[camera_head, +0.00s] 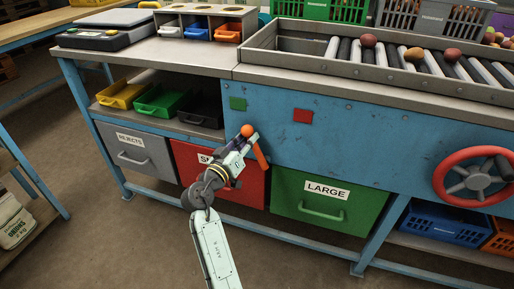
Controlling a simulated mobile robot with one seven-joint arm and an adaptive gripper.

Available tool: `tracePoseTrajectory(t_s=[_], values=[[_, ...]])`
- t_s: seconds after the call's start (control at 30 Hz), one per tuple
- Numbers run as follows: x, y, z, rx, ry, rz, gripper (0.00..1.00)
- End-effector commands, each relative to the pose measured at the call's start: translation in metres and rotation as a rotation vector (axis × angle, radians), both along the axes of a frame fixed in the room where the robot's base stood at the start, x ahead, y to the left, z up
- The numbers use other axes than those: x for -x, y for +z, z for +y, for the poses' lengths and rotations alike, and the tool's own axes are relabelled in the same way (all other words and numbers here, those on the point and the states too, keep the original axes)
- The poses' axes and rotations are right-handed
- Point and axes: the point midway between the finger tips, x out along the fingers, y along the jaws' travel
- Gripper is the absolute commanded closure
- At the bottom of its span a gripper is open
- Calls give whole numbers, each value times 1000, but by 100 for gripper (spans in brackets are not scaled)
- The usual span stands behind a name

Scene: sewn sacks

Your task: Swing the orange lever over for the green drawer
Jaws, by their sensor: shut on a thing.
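The orange lever (261,158) is mounted on the blue front panel. Its bar shows below and right of my gripper, and its round orange knob (247,130) shows at the top, so it leans up to the left. My gripper (246,141) is shut on the lever just below the knob and hides part of the bar. The green drawer (290,196), labelled LARGE, is closed, low to the right of my gripper.
A red drawer (252,185) is partly hidden behind my arm. A grey drawer (143,154) labelled REJECTS is at left. A red handwheel (474,176) juts out at right. A roller conveyor (400,63) carries several round fruits or vegetables above. Open floor lies in front.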

Motion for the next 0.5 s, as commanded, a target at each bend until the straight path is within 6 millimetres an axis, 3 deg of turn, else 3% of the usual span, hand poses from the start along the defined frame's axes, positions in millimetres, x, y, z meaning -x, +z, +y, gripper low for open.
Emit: tracePoseTrajectory(t_s=[0.37,0.4,0.5], values=[[-2,2,7,51,4,9,100],[-2,3,7,51,4,8,73],[-2,2,6,50,4,9,66]])
